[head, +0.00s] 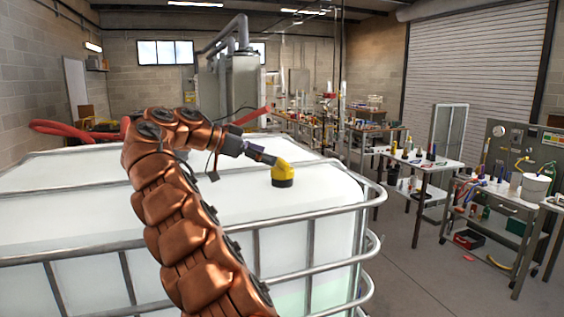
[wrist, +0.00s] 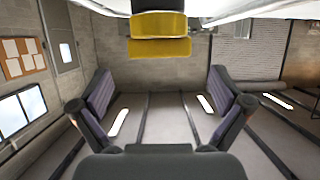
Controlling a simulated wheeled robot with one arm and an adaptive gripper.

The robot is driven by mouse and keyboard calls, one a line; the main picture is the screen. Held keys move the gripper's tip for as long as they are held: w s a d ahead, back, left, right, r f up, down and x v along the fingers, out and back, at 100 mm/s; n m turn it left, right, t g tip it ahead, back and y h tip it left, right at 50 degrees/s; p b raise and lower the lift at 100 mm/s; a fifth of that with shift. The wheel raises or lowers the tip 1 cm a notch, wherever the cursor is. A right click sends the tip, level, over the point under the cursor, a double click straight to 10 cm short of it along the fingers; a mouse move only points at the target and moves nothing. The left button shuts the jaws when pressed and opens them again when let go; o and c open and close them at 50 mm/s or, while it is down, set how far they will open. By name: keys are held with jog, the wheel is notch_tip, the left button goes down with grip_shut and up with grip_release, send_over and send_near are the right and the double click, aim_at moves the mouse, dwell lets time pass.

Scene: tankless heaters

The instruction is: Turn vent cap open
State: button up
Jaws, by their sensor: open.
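The vent cap (head: 283,174) is yellow with a dark lower rim and sits on top of the white tank (head: 330,190) in the head view. My gripper (head: 268,158) is at the cap's upper left, its dark tip close to or overlapping the cap in the picture; I cannot tell whether they touch. In the wrist view, which looks upside down, the yellow cap (wrist: 160,35) is at the top centre. My gripper (wrist: 160,82) shows two fingers wide apart, with nothing between them. The cap appears beyond the fingertips, and its far side is hidden.
Metal cage rails (head: 300,215) run around and over the white tank. A red hose or pipe (head: 75,130) lies behind it at left. Workbenches (head: 420,162) with tools stand at right, across an open strip of floor (head: 410,250).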

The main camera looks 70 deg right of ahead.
aim_at(280, 160)
jog(key=shift+x, duration=2.45)
jog(key=shift+f, duration=0.1)
jog(key=c, duration=1.1)
